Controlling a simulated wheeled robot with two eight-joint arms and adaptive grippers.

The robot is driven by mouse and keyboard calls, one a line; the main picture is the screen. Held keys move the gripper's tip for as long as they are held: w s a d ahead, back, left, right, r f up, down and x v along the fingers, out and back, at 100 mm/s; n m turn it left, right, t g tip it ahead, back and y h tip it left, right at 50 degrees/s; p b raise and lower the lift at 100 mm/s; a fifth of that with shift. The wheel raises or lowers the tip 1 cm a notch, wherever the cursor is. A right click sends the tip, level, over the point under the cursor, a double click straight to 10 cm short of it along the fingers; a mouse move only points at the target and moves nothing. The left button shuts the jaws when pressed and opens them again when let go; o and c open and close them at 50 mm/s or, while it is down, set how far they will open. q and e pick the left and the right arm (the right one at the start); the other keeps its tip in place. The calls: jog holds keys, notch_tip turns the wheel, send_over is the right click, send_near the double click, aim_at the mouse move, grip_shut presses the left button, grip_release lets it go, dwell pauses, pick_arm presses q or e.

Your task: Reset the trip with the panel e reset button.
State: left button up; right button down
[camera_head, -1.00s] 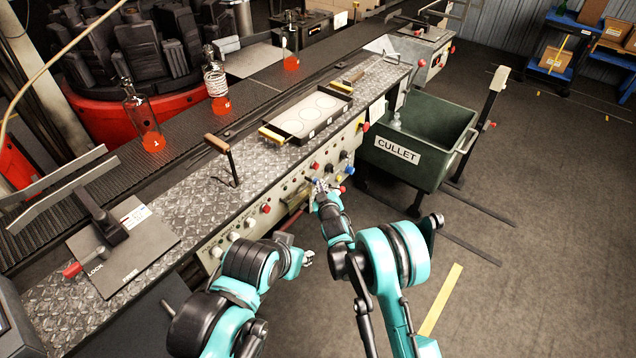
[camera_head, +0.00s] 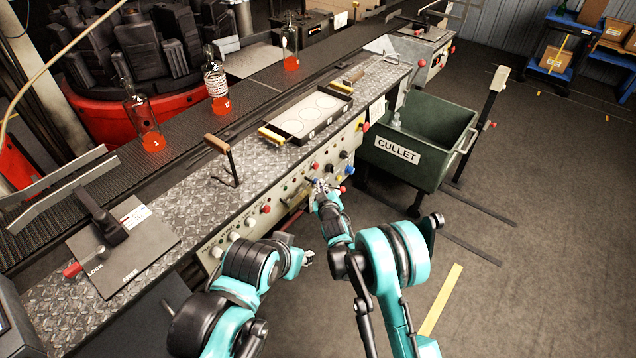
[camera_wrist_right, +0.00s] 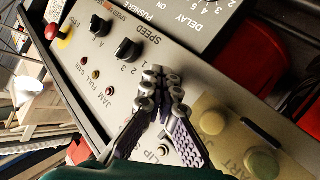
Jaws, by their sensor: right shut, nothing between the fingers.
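The control panel (camera_head: 292,188) runs along the front of the bench, with several coloured buttons and knobs. My right gripper (camera_head: 322,186) is at its right part; its fingers are shut and empty. In the right wrist view the fingertips (camera_wrist_right: 162,84) are together in front of the pale panel face (camera_wrist_right: 112,75), beside the SPEED knobs; I cannot tell whether they touch it. No reset label is readable, so I cannot pick out the reset button; the fingers cover part of the panel. My left gripper (camera_head: 306,258) is apart from the panel, low and to the left of the right arm.
A green CULLET bin (camera_head: 440,150) stands right of the panel. Bottles with orange bases, one near the left (camera_head: 146,125), stand on the conveyor behind. A red emergency button (camera_wrist_right: 48,30) is at the upper left in the wrist view. Pale green buttons (camera_wrist_right: 262,163) are at lower right.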

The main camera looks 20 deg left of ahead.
jog(key=shift+a, duration=0.2)
jog(key=shift+w+a+r, duration=0.1)
jog(key=shift+a, duration=0.15)
dwell(0.4)
jog(key=shift+d, duration=0.1)
dwell(0.4)
jog(key=s+d, duration=0.2)
jog(key=d, duration=0.4)
jog(key=shift+s, duration=0.1)
dwell(0.5)
